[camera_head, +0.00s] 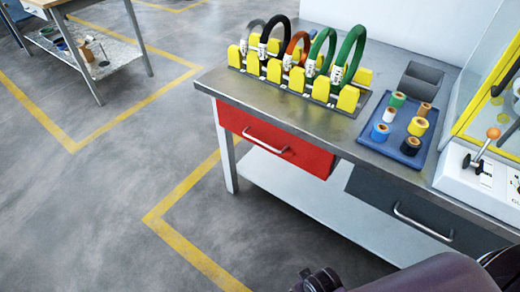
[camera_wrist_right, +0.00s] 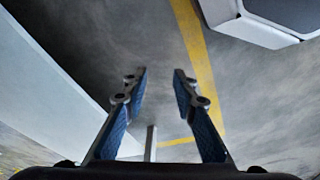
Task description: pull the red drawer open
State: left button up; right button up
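The red drawer (camera_head: 240,122) sits under the left part of the workbench top in the head view. Its front looks flush with the bench, so it appears closed. Its silver bar handle (camera_head: 264,140) runs across the front and is free. My right gripper (camera_wrist_right: 160,76) is open and empty in the right wrist view, with floor between and beyond its fingers. In the head view, only part of it (camera_head: 321,281) shows at the bottom edge, below and apart from the red drawer. My left gripper is not in view.
The workbench (camera_head: 350,135) carries a yellow rack (camera_head: 349,98) with several coils and a blue tray (camera_head: 396,145) of tape rolls. A dark grey drawer (camera_head: 385,195) is right of the red one, above a white lower shelf (camera_head: 300,195). Open floor (camera_head: 100,200) lies left.

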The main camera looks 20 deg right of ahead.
jog(key=w+r+b, duration=0.2)
jog(key=w+r, duration=0.1)
jog(key=r, duration=0.1)
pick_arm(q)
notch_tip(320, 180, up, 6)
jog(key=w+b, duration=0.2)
pick_arm(e)
jog(key=n+t+y+b, duration=0.3)
jog(key=n+t+y, duration=0.1)
jog(key=n+t, duration=1.15)
send_near(263, 144)
jog(key=w+n+g, duration=0.1)
jog(key=w+g, duration=0.1)
jog(key=w, duration=0.2)
jog(key=shift+t+y, duration=0.25)
jog(key=shift+y, duration=0.05)
jog(key=x, duration=0.5)
jog(key=shift+w+a+r, duration=0.1)
jog(key=shift+a+r, duration=0.15)
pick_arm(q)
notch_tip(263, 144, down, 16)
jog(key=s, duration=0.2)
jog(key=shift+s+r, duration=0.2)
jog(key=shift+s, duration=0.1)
pick_arm(e)
jog(key=shift+w+a, duration=0.2)
jog(key=shift+w, duration=0.45)
jog(key=shift+c, duration=0.2)
grip_shut()
